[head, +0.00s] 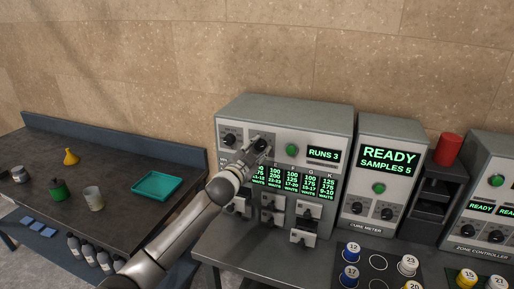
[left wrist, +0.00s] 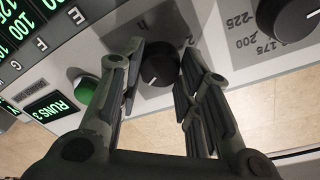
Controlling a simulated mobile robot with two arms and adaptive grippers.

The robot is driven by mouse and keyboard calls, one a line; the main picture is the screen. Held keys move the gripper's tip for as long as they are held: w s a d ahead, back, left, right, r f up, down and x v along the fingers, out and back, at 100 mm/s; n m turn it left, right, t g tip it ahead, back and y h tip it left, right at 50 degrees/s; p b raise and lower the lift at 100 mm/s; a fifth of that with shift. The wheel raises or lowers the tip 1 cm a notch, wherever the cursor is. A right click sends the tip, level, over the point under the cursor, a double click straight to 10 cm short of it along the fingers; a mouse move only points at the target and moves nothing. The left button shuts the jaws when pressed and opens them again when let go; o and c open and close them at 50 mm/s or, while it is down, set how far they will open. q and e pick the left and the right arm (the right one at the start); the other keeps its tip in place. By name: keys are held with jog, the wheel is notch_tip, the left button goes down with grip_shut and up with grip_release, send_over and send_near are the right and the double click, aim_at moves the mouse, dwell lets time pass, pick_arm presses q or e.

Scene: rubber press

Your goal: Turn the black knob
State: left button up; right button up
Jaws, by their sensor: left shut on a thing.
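The grey press cabinet (head: 330,125) has two black knobs on the upper left of its front. My left gripper (head: 259,150) is at the right one of these, beside the green button. In the left wrist view that black knob (left wrist: 160,66) sits between the two fingers of my left gripper (left wrist: 158,82), which are closed on its sides. A white mark shows on the knob. The other black knob (head: 230,139) is free, and it also shows in the left wrist view (left wrist: 298,20) with a number scale by it. My right gripper is out of view.
A green button (head: 292,150) and a "RUNS 3" display (head: 323,154) are right of the gripped knob. Slots with lit green labels lie below. A cure meter (head: 385,185) stands to the right. A teal tray (head: 156,186) lies on the left bench.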

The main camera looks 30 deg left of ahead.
pick_arm(q)
jog(key=m, duration=0.1)
jog(key=m+p, duration=0.1)
jog(key=m, duration=0.2)
jog(key=shift+r, duration=0.25)
jog(key=shift+m+g+p, duration=0.3)
jog(key=shift+m+p, duration=0.25)
jog(key=shift+m, duration=1.05)
jog(key=o, duration=1)
jog(key=shift+w+f, duration=0.1)
jog(key=shift+f, duration=0.1)
jog(key=shift+s+d, duration=0.15)
jog(key=shift+s, duration=0.55)
jog(key=s, duration=0.3)
jog(key=s+d, duration=0.1)
jog(key=s, duration=0.6)
jog(key=shift+s+d+r, duration=0.2)
jog(key=shift+s, duration=0.1)
